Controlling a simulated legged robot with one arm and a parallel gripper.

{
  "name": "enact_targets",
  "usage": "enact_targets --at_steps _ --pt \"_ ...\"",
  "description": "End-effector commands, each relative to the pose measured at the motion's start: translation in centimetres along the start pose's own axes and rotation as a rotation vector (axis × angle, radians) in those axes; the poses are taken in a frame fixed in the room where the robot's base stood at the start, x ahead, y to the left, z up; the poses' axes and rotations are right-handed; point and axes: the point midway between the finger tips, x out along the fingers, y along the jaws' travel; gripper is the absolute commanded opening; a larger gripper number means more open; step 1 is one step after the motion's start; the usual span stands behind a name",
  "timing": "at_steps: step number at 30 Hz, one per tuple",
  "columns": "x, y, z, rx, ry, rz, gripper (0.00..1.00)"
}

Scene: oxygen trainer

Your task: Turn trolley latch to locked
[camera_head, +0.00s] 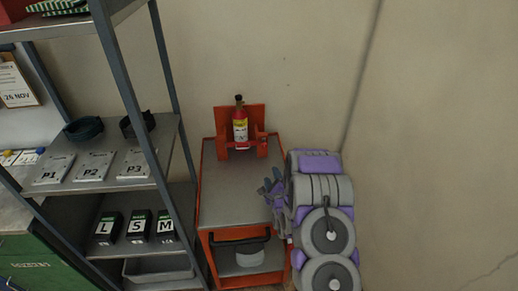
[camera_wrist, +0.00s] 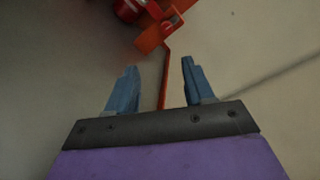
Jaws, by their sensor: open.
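The orange trolley (camera_head: 231,185) has a grey top and stands against the wall. A red bottle with a yellow label (camera_head: 240,125) stands upright in an orange bracket (camera_head: 257,116) at the back of the trolley. A small latch part (camera_head: 262,150) appears to sit at the bracket's front right; its position is too small to read. In the wrist view the orange bracket (camera_wrist: 150,40) and part of the red bottle (camera_wrist: 128,9) show at the top. My gripper (camera_wrist: 159,68) is open and empty, short of the bracket. In the head view my gripper (camera_head: 272,185) is above the trolley's right edge.
A grey shelf rack (camera_head: 150,95) on the left holds plates marked P1, P2, P3 and black boxes marked L, S, M (camera_head: 138,226). A dark handle (camera_head: 240,240) is on the trolley's front.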

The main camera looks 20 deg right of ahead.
Motion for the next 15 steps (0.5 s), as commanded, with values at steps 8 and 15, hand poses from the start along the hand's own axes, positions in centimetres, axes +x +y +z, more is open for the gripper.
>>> enact_targets --at_steps 8,15 --pt "-0.4 0.1 -1.1 0.119 -0.033 -0.084 0.53" --pt "2.4 -0.1 -0.8 0.117 -0.036 -0.086 0.53"
